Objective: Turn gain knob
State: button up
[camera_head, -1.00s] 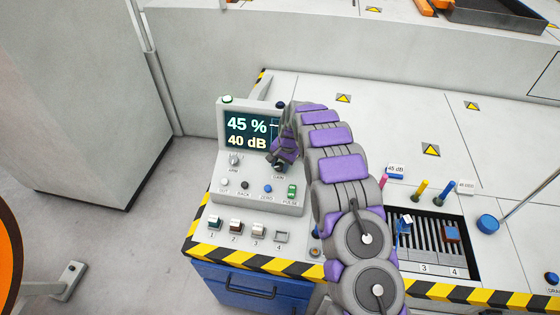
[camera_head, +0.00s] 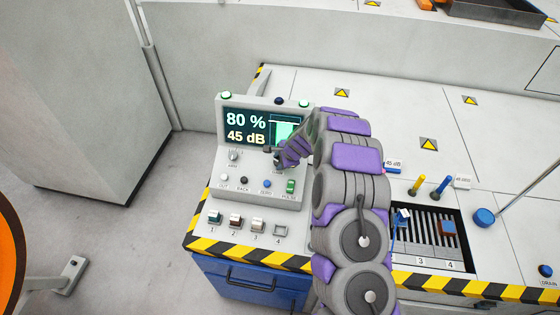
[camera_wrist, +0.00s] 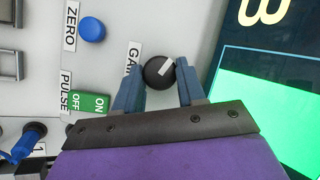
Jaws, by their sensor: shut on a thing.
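The gain knob (camera_wrist: 157,72), round and black with a white pointer mark, is on the sloped grey control panel (camera_head: 250,200). In the wrist view it sits between the two blue fingers of my gripper (camera_wrist: 160,67), which is shut on it. In the head view my gripper (camera_head: 279,158) reaches the panel's right side and largely hides the knob. The screen (camera_head: 246,128) above reads 80 % and 45 dB, with a green area on its right side.
Below are a blue ZERO button (camera_wrist: 91,29) and a green PULSE switch (camera_wrist: 92,103). Several numbered blocks sit along the front edge. A slotted rack (camera_head: 440,232) with cables lies right of my arm.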

jog(key=shift+m, duration=0.4)
jog(key=o, duration=1)
jog(key=shift+o, duration=0.2)
jog(key=p+v, duration=0.2)
jog(key=v, duration=1.5)
jog(key=shift+s, duration=0.25)
